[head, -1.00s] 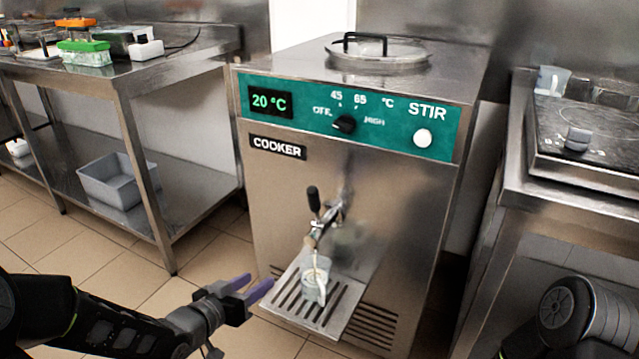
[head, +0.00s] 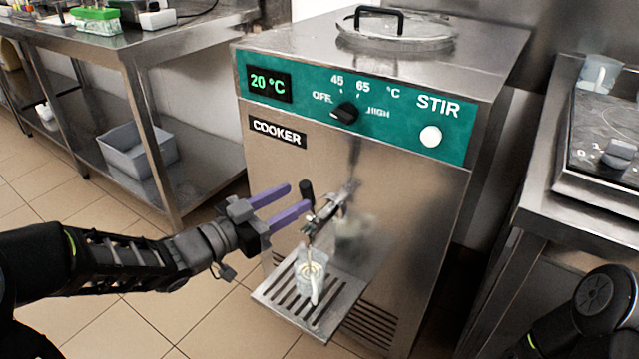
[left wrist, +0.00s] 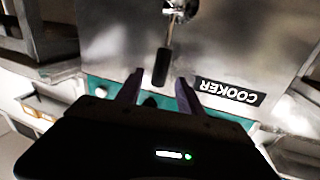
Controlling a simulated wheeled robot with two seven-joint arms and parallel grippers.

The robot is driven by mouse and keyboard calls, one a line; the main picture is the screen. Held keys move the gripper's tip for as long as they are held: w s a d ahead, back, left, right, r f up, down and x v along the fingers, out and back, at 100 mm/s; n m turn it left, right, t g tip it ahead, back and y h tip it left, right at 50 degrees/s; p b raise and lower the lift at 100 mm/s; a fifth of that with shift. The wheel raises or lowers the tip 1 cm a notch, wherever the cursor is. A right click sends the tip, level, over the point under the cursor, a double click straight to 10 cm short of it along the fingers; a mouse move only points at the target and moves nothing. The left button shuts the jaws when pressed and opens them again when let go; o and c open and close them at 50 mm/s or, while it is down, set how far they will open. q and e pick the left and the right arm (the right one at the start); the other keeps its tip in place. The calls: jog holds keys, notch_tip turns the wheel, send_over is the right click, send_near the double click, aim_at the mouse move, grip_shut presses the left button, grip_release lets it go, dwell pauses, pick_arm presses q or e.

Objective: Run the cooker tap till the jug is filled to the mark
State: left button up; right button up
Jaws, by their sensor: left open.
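The cooker (head: 345,190) is a steel cabinet with a green panel reading 20 °C. Its tap (head: 325,212) has an upright black handle (head: 306,192). My left gripper (head: 298,196) is open at the handle, its purple fingers pointing towards it. In the left wrist view the handle (left wrist: 161,68) lies in line with the gap between the fingertips (left wrist: 158,82), with space on both sides. The small clear jug (head: 312,268) stands under the spout on the slotted drip tray (head: 275,292).
A steel table (head: 160,50) with a grey bin (head: 125,158) on its lower shelf stands at left. A steel counter (head: 540,185) with a hob and a clear jug (head: 598,73) stands at right. The floor before the cooker is clear.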

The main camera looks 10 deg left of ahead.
pick_arm(q)
jog(key=b+x, duration=0.1)
jog(key=x, duration=0.5)
jog(key=shift+w+d+f+b, duration=0.1)
jog(key=shift+w+d+b, duration=0.15)
jog(key=shift+b, duration=0.05)
jog(key=shift+w+d, duration=0.3)
jog(key=shift+w, duration=0.1)
jog(key=shift+c, duration=0.2)
grip_shut()
dwell(0.7)
